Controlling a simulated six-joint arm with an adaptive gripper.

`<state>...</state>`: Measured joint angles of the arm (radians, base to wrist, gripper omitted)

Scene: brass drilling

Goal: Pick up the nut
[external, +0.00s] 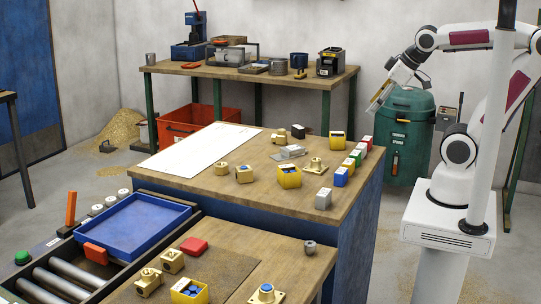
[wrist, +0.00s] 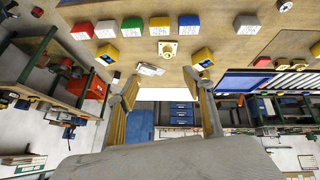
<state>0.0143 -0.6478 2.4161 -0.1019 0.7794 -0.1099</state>
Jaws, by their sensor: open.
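Several brass pieces lie on the wooden bench top, and I cannot tell for certain which is the nut. A small hex-like brass piece (external: 220,168) sits near the white sheet, with a brass fitting (external: 244,174) to its right. A brass flange (external: 316,165) stands near the bench's right side and shows in the wrist view (wrist: 168,48). A grey round piece with a dark hole (external: 310,247) lies on the nearer bench. My gripper (external: 374,104) is raised beyond the bench's right edge; in the wrist view its fingers (wrist: 160,78) are apart and empty.
A row of coloured blocks, with a blue block (external: 341,176) and a grey block (external: 323,198), lines the bench's right edge. Yellow bins (external: 289,178) stand among the parts. A blue tray (external: 133,226) is front left. A green barrel (external: 406,135) stands beneath my gripper.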

